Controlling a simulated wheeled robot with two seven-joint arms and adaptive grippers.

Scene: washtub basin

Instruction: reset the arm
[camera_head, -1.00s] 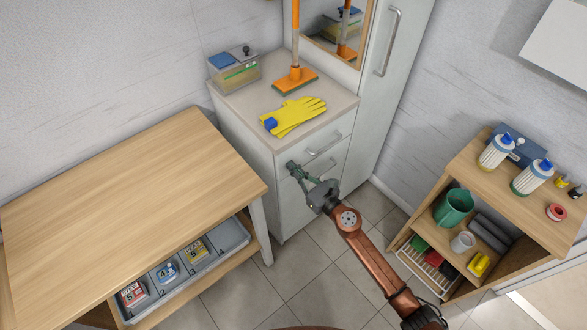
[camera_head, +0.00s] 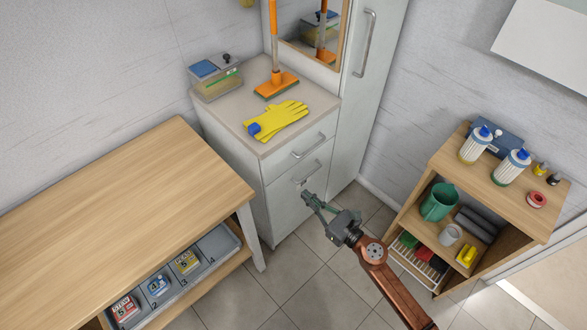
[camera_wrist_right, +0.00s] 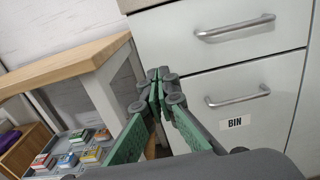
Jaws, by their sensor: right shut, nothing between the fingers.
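My right gripper (camera_head: 311,203) is in front of the white drawer cabinet (camera_head: 234,179) in the head view, its arm coming in from the lower right. Its green fingers are together and empty, and they also show in the right wrist view (camera_wrist_right: 161,88). The fingers are apart from the cabinet's two drawers. In the wrist view the lower drawer, labelled BIN (camera_wrist_right: 236,122), is shut, with a metal handle (camera_wrist_right: 238,96). My left gripper is in neither view.
A wooden table (camera_head: 110,210) with a grey divided tray (camera_head: 215,243) below stands left. Yellow gloves (camera_head: 280,119), an orange brush (camera_head: 277,84) and a clear box (camera_head: 216,80) lie on the cabinet. A wooden shelf (camera_head: 478,187) with bottles stands right. Tiled floor between is free.

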